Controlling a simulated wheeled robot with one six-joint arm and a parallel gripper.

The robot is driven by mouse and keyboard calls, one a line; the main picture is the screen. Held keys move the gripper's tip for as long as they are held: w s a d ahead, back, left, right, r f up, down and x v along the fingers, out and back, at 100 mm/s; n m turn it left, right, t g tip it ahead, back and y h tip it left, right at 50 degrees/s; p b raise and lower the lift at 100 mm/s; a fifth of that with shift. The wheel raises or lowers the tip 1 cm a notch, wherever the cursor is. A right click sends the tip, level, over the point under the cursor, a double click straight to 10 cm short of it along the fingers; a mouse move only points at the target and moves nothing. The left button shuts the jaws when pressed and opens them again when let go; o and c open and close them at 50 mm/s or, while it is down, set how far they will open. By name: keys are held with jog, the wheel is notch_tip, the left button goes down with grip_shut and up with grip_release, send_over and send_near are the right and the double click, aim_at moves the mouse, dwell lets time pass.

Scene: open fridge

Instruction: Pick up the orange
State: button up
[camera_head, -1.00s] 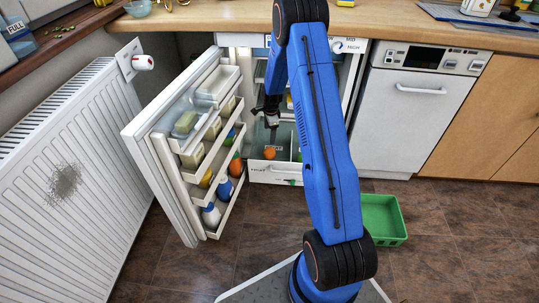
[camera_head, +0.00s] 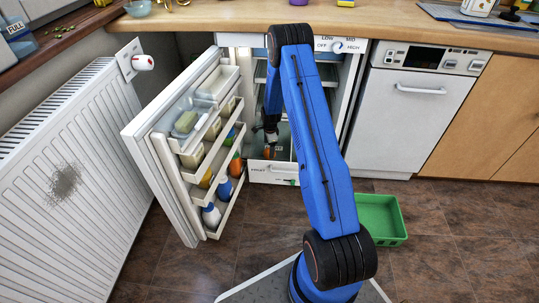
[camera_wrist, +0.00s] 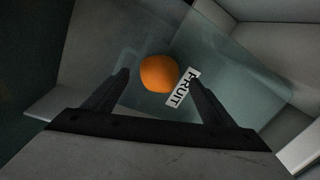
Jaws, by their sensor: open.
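The orange (camera_wrist: 159,73) lies in the fridge's bottom drawer, beside a white FRUIT label (camera_wrist: 183,88) in the wrist view. In the head view only a bit of the orange (camera_head: 267,153) shows, mostly hidden by my gripper (camera_head: 271,136). My gripper (camera_wrist: 160,92) is open, and in the wrist view its two fingers stand either side of the line to the orange, which appears beyond and between the tips. I cannot tell whether a finger touches it. The drawer front (camera_head: 273,171) is white with a label.
The fridge door (camera_head: 165,165) stands open on the left, its shelves holding bottles and cartons. A white radiator (camera_head: 65,180) is further left. A green crate (camera_head: 380,218) sits on the floor right of my arm. A white dishwasher (camera_head: 413,120) is at the right.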

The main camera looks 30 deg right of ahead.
jog(key=shift+w+d+f, duration=0.15)
jog(key=shift+f, duration=1.15)
jog(key=shift+w+d+f, duration=0.15)
jog(key=shift+f, duration=1.1)
jog(key=c, duration=1.3)
